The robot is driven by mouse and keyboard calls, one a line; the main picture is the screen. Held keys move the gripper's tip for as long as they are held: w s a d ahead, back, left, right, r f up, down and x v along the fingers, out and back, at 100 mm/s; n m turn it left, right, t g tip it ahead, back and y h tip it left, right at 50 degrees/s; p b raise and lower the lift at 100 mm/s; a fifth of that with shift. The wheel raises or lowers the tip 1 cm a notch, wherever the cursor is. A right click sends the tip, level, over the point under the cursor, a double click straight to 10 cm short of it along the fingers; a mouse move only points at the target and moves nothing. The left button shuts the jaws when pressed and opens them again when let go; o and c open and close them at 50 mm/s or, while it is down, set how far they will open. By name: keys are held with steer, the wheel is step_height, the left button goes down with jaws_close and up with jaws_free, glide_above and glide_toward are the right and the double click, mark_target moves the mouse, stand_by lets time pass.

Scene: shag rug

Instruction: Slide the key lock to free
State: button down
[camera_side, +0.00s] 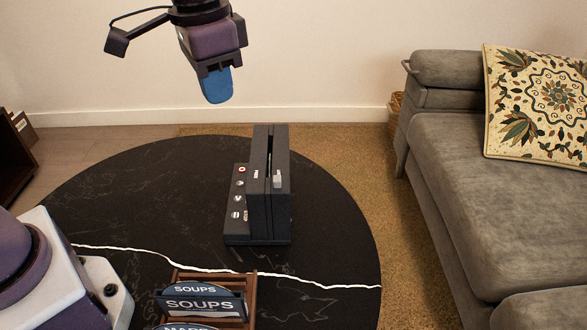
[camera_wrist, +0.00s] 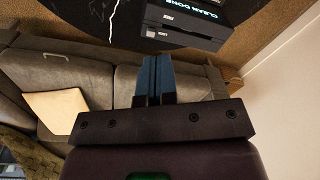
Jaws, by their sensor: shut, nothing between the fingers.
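A black box-shaped device (camera_side: 270,212) stands upright on the dark round table, with a long slot in its top and a row of round buttons on its left part. A small light-grey tab (camera_side: 277,181) sits at the near end of the slot, with a small white label beside it.
The round black table (camera_side: 130,200) has clear room left of the device. A wooden rack (camera_side: 252,300) with "SOUPS" cards (camera_side: 200,304) stands at the near edge. A grey sofa (camera_side: 450,180) with a patterned cushion (camera_side: 535,100) is at the right, off the table.

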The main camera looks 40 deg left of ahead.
steer(key=m+g+y, duration=0.1)
steer(key=m+g, duration=0.1)
glide_above(257, 187)
steer(key=w+d, duration=0.4)
step_height(257, 187, down, 5)
steer(key=w+d+f+m+g+y, duration=0.2)
steer(key=w+d+m, duration=0.1)
steer(key=w+d, duration=0.35)
steer(key=shift+s+a+f, duration=1)
steer(key=shift+a+f, duration=0.05)
steer(key=shift+f, duration=0.45)
steer(key=shift+s+a+f, duration=1)
steer(key=shift+a+f, duration=0.05)
steer(key=shift+f, duration=0.45)
steer(key=shift+s+a+f, duration=1)
steer(key=shift+a+f, duration=0.05)
steer(key=shift+f, duration=0.45)
steer(key=shift+s+a, duration=1.65)
steer(key=shift+s, duration=0.1)
